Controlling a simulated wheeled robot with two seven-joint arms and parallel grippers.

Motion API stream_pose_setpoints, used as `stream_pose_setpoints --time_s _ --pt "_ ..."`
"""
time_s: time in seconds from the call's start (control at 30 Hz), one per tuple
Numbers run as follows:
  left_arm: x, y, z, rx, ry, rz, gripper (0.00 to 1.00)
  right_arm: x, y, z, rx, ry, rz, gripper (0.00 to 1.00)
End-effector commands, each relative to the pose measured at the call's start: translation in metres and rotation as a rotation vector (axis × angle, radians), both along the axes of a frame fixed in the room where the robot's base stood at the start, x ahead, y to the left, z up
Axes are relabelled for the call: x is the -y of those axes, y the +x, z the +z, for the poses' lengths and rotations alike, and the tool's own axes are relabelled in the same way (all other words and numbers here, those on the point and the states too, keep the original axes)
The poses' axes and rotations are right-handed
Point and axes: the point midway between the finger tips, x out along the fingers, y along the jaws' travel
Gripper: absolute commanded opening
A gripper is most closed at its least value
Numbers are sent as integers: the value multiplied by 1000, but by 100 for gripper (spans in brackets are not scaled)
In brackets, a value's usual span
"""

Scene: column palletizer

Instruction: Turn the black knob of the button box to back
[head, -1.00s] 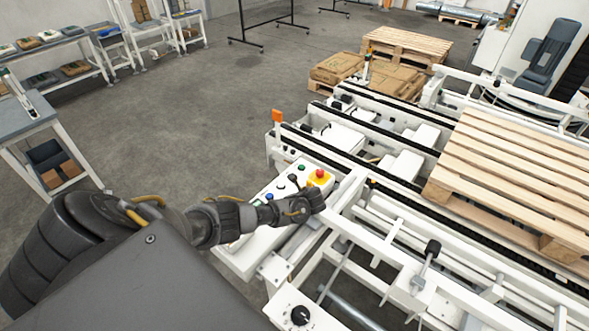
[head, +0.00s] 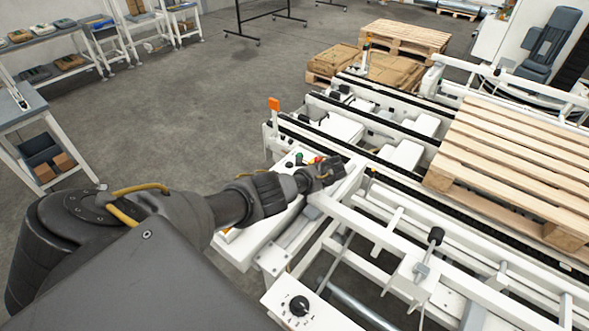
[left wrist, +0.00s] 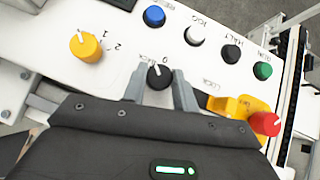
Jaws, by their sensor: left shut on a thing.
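The button box (head: 252,243) is a long white box at the side of the conveyor frame. In the left wrist view its white top (left wrist: 112,57) carries the black knob (left wrist: 159,77), with a white pointer line and printed markings beside it, including a 0. My left gripper (left wrist: 159,90) has one finger on each side of the knob and is shut on it. In the head view the left gripper (head: 333,168) hides the knob. My right gripper is not in view.
The box also has a yellow knob (left wrist: 85,46), a blue button (left wrist: 154,16), white, black and green buttons, and a red mushroom button (left wrist: 264,124) close to the right finger. A separate black dial (head: 299,306) and a wooden pallet (head: 510,165) are nearby.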

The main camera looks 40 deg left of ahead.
Motion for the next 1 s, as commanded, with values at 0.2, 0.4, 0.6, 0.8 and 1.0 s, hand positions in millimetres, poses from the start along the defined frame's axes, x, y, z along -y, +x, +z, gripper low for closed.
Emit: stream_pose_setpoints --time_s 0.2,0.4,0.6,0.8,1.0 --pt "0 0 -1 -1 0 28 6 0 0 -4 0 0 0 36" --pt "0 0 -1 -2 -1 32 6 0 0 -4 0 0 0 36" --pt "0 -1 -1 -1 -1 31 31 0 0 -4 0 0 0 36" --pt "0 0 -1 0 -1 30 50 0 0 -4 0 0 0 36" --pt "0 0 0 0 -1 30 50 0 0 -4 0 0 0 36"
